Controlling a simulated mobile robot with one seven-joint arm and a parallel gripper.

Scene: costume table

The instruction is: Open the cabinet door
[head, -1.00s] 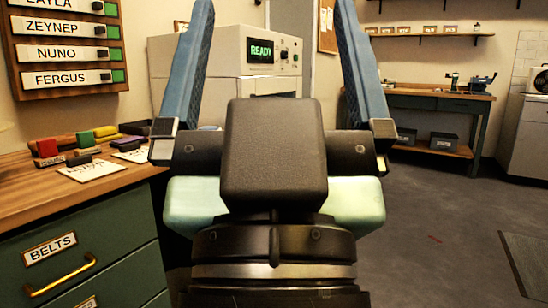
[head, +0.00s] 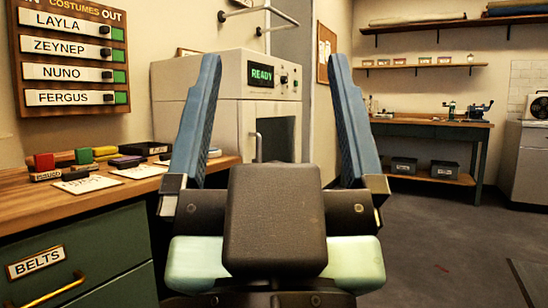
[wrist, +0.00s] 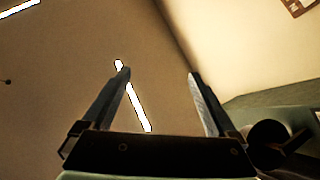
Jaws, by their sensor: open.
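A pale cabinet (head: 224,88) with a green READY display (head: 261,74) stands beyond the wooden counter. Its front has a dark door panel (head: 278,140) with an upright light handle (head: 258,147) along the left side; the door looks shut. My gripper (head: 273,62) is open and empty, its two blue fingers pointing up in front of the cabinet. The gripper body hides the lower part of the cabinet. In the wrist view the open fingers (wrist: 158,73) have only ceiling and wall beyond them, and the door does not show there.
At left, the wooden counter (head: 100,205) has green drawers marked BELTS (head: 36,262), with stamps and cards on top. A name board (head: 72,60) hangs above. A workbench (head: 430,126) stands at back right. The floor (head: 430,230) at right is mostly clear.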

